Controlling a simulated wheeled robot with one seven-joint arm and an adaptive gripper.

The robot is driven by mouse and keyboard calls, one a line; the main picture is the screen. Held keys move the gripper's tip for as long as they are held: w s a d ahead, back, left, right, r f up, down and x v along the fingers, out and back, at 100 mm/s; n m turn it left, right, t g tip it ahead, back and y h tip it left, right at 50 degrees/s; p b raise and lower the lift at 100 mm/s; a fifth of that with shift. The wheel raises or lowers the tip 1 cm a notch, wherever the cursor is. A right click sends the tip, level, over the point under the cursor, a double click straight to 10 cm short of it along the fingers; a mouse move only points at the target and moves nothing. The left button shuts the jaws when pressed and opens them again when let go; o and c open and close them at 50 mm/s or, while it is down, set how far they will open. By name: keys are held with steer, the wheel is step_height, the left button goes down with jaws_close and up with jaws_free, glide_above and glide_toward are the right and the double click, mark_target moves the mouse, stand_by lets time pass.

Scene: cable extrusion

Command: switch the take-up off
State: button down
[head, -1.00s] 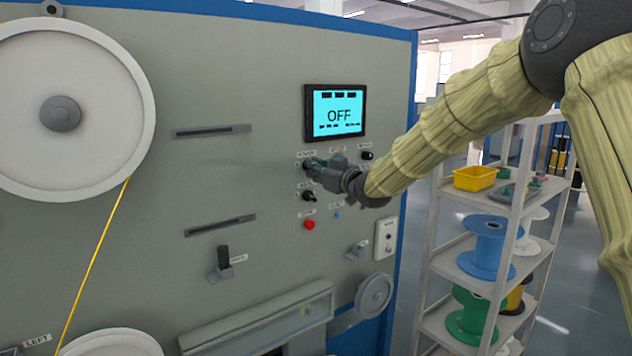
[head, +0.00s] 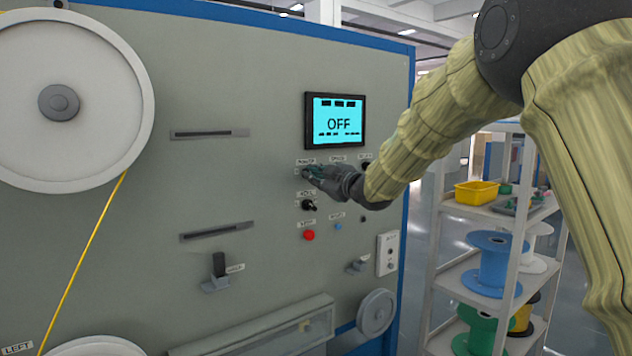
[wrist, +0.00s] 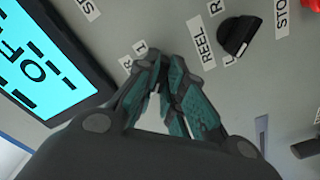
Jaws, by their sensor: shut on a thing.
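The grey machine panel (head: 260,90) carries a screen (head: 338,121) that reads OFF; part of it also shows in the wrist view (wrist: 45,55). My gripper (head: 309,175) is at the upper left control below the screen, under a small label (head: 305,161) that is hard to read. In the wrist view my gripper's teal fingers (wrist: 160,82) are close together against the panel. They are shut on the upper left knob, which they hide. A black knob (head: 308,205) sits below it; in the wrist view a black knob (wrist: 238,36) stands beside a REEL label (wrist: 201,41).
A red button (head: 309,235) and a small blue button (head: 338,226) lie below. A black lever (head: 219,266) sticks out lower left. A large white reel (head: 100,130) with yellow cable (head: 85,260) is at left. A shelf rack (head: 440,250) with spools stands at right.

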steer(key=shift+d, duration=0.1)
stand_by(0.3)
steer(key=c, duration=1.5)
jaws_free()
steer(key=v, duration=1.2)
steer(key=shift+w, duration=0.1)
steer(key=shift+f, duration=0.15)
